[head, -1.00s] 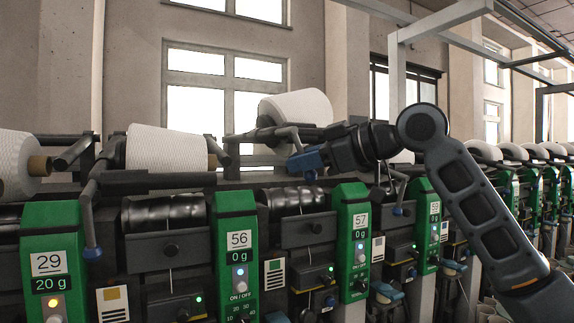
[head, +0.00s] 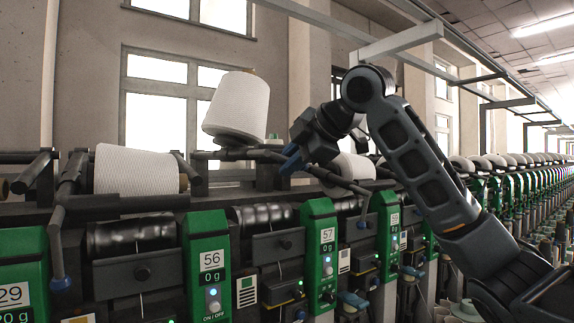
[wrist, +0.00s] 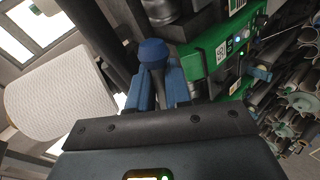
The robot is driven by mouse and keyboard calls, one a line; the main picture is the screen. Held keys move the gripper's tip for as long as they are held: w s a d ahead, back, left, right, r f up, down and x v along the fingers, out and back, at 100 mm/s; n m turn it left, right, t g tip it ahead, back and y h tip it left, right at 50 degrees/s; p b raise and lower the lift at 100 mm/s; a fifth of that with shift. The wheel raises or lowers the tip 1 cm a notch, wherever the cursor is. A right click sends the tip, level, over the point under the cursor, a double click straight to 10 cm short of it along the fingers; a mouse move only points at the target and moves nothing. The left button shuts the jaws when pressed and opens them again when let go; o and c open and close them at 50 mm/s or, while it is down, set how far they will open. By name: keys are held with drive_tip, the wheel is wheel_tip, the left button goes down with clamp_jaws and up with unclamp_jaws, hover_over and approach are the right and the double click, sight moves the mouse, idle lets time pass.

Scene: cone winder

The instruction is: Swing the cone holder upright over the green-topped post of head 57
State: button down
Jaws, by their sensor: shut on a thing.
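The cone holder (head: 235,154) of head 57 is a dark bar carrying a large white cone (head: 237,105). The cone stands nearly upright with its narrow end up, leaning slightly right. My gripper (head: 292,160) is shut on the holder's handle, right of the cone. The green-topped post (head: 319,250) of head 57 stands below and right of my gripper. In the wrist view a green post (wrist: 217,50) lies close right of the fingers.
Head 56's green post (head: 207,262) and its lying cone (head: 135,170) are to the left. Another white cone (head: 350,170) is partly behind my arm. More heads run away to the right. A grey overhead frame (head: 400,42) hangs above my arm.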

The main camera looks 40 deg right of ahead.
drive_tip(key=shift+d+r+n+h, duration=0.1)
drive_tip(key=shift+r+n+h, duration=0.3)
drive_tip(key=shift+r+h, duration=0.2)
drive_tip(key=c, duration=1.3)
unclamp_jaws()
drive_tip(key=shift+f, duration=0.1)
drive_tip(key=shift+o, duration=0.2)
drive_tip(key=b+v, duration=0.1)
drive_tip(key=v, duration=0.6)
drive_tip(key=shift+s, duration=0.3)
